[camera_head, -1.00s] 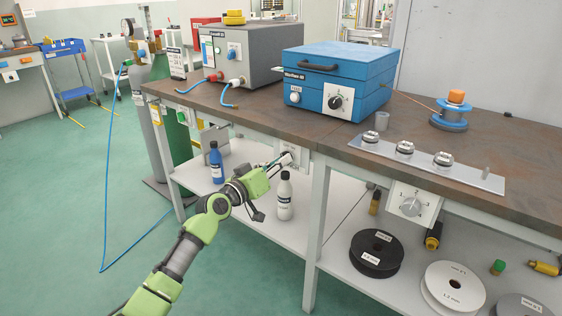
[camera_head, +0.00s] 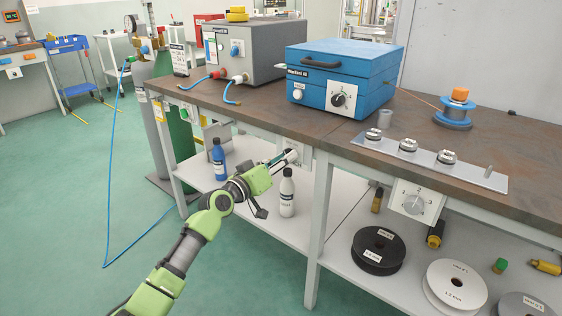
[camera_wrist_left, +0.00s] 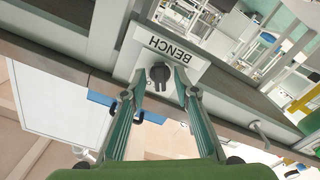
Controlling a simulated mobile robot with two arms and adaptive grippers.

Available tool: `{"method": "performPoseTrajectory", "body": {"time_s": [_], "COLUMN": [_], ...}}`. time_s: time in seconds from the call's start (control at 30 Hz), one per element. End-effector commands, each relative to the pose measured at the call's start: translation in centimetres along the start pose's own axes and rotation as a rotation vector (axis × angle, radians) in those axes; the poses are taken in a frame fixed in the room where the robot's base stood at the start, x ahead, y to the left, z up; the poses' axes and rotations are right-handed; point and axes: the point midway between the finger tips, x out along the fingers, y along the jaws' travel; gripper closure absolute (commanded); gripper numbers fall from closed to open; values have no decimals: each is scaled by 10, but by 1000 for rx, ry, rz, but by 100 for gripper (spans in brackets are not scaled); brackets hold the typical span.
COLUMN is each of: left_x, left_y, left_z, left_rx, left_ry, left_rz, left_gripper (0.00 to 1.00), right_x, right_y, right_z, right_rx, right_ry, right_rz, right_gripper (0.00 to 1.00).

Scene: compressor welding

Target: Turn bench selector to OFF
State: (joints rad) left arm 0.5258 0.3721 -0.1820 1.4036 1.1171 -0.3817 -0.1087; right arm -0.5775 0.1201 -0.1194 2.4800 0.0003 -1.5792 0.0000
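The bench selector is a dark knob (camera_wrist_left: 158,74) on a pale plate labelled BENCH (camera_wrist_left: 172,45), which appears upside down in the left wrist view. The plate is on the front of the workbench and is mostly hidden behind my gripper in the head view. My left gripper (camera_head: 291,156) is at the plate. In the left wrist view my left gripper (camera_wrist_left: 160,76) is open, with one fingertip on each side of the knob. Gaps show between knob and fingers; whether either touches is unclear. The knob's position marks are too small to read. My right gripper is out of view.
A second dial (camera_head: 414,200) with numbers hangs under the bench edge to the right. A white bottle (camera_head: 287,192) and a blue bottle (camera_head: 217,160) stand on the lower shelf (camera_head: 262,222) close to my left arm. A table leg (camera_head: 318,230) stands right of the gripper.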

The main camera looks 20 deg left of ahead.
Motion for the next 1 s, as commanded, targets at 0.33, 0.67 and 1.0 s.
{"method": "performPoseTrajectory", "body": {"time_s": [0.33, 0.67, 1.0], "left_x": [-44, -105, -120], "left_y": [-2, -1, 0], "left_z": [1, 1, 0], "left_rx": [3, 0, -1], "left_ry": [-2, -3, 0], "left_rz": [-2, -2, -1], "left_gripper": [72, 72, 72], "right_x": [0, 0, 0], "right_y": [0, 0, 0], "right_z": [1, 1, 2], "right_rx": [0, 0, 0], "right_ry": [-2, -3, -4], "right_rz": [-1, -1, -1], "right_gripper": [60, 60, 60]}}
